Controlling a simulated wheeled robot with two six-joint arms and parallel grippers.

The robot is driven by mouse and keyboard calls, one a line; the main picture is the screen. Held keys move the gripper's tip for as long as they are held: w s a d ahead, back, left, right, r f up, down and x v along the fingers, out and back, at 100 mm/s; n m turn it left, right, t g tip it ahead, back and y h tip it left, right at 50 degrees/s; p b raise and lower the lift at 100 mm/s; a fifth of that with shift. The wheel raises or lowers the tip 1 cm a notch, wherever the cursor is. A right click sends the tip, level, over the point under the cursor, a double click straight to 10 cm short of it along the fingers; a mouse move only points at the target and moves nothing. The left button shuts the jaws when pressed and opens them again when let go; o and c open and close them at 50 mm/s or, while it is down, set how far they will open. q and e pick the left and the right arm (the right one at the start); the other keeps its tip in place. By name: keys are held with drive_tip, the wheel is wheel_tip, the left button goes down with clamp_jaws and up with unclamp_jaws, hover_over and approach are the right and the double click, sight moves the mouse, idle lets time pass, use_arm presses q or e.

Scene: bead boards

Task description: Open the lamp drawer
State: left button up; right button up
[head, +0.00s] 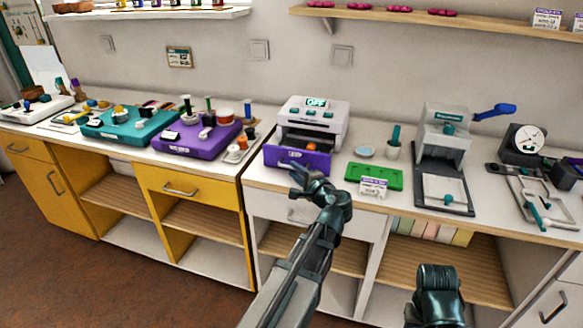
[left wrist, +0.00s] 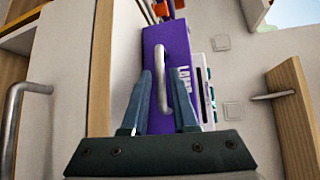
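The lamp drawer (head: 318,162) has a purple front and sits low in a white machine (head: 318,112) with a lit display. A dark recess shows above the front; I cannot tell how far out the drawer stands. In the left wrist view the purple front (left wrist: 178,50) carries white lettering, partly hidden, and a pale bar handle (left wrist: 157,75). My left gripper (head: 298,170) is at the drawer front. Its fingers (left wrist: 159,85) are open, one on each side of the handle, with a gap visible.
A grey press (head: 443,135) stands further right. A purple board (head: 190,142) is to the left. White cabinets are below.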

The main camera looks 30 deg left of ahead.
use_arm(q)
drive_tip(key=p+v, duration=0.1)
drive_tip(key=v, duration=0.9)
drive_tip(key=shift+s+d, duration=0.2)
drive_tip(key=shift+d, duration=0.15)
drive_tip(key=s+d+n+g+h+p, duration=0.1)
drive_tip(key=s+d+g+h+p, duration=0.2)
drive_tip(key=d+p, duration=0.4)
drive_tip(key=s+d+r+n+g+h+p, duration=0.1)
drive_tip(key=s+d+g+h+p, duration=0.1)
drive_tip(key=s+d+h+p, duration=0.3)
drive_tip(key=s+d+n+g+h+p, duration=0.2)
drive_tip(key=s+d+p, duration=0.6)
drive_tip(key=d, duration=0.4)
drive_tip(key=g+h, duration=0.1)
drive_tip(key=h, duration=0.1)
drive_tip(key=shift+d+r+g+h+p, duration=0.3)
drive_tip(key=shift+r+p, duration=0.05)
drive_tip(key=shift+r, duration=0.05)
